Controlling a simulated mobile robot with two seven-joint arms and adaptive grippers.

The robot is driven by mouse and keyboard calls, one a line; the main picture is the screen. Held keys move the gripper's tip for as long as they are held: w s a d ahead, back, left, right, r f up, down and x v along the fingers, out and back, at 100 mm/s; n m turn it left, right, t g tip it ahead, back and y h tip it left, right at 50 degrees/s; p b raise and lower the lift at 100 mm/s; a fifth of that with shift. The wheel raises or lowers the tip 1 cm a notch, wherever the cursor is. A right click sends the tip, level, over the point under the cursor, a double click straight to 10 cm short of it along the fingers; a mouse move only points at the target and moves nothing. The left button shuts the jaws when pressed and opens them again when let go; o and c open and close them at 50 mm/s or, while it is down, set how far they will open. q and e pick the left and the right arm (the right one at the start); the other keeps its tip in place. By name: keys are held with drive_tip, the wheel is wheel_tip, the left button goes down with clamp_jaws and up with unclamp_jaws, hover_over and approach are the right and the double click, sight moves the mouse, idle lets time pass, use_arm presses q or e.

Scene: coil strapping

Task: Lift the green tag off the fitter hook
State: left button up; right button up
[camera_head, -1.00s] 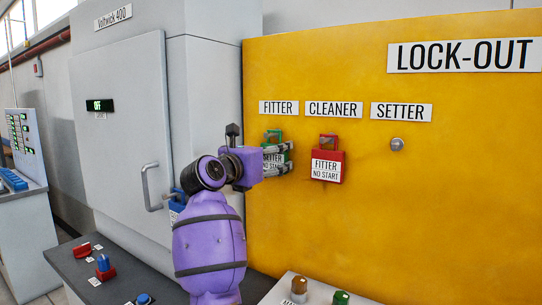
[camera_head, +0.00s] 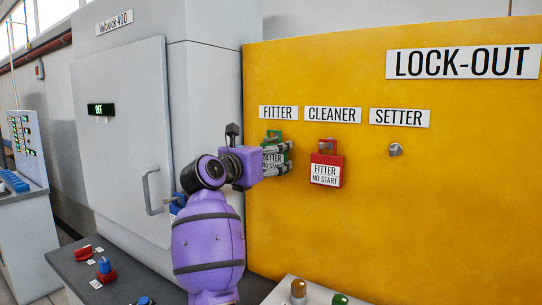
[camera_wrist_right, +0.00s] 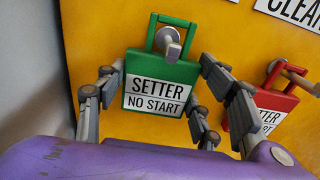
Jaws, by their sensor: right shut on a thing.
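The green tag (camera_head: 272,157), lettered SETTER NO START, is at the peg under the FITTER sign (camera_head: 278,112). In the right wrist view the green tag (camera_wrist_right: 160,76) faces me, with the round peg end (camera_wrist_right: 169,35) inside its loop. My right gripper (camera_head: 281,160) reaches it from the left, partly covering it in the head view. Its fingers stand on both sides of the tag in the wrist view, shut on it. My left gripper is not in view.
A red tag (camera_head: 326,170), lettered FITTER NO START, hangs just right, under the CLEANER sign (camera_head: 332,115). The SETTER hook (camera_head: 396,150) is bare. The grey cabinet (camera_head: 120,130) stands left of the yellow board (camera_head: 440,220).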

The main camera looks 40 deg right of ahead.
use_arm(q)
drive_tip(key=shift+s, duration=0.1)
use_arm(e)
drive_tip(key=shift+a, duration=0.1)
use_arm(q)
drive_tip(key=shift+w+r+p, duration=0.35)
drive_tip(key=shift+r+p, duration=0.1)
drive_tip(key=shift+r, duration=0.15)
use_arm(e)
drive_tip(key=v, duration=0.5)
drive_tip(key=shift+s+a+r, duration=0.15)
drive_tip(key=shift+a+r, duration=0.1)
drive_tip(key=shift+r, duration=0.15)
drive_tip(key=shift+a, duration=0.1)
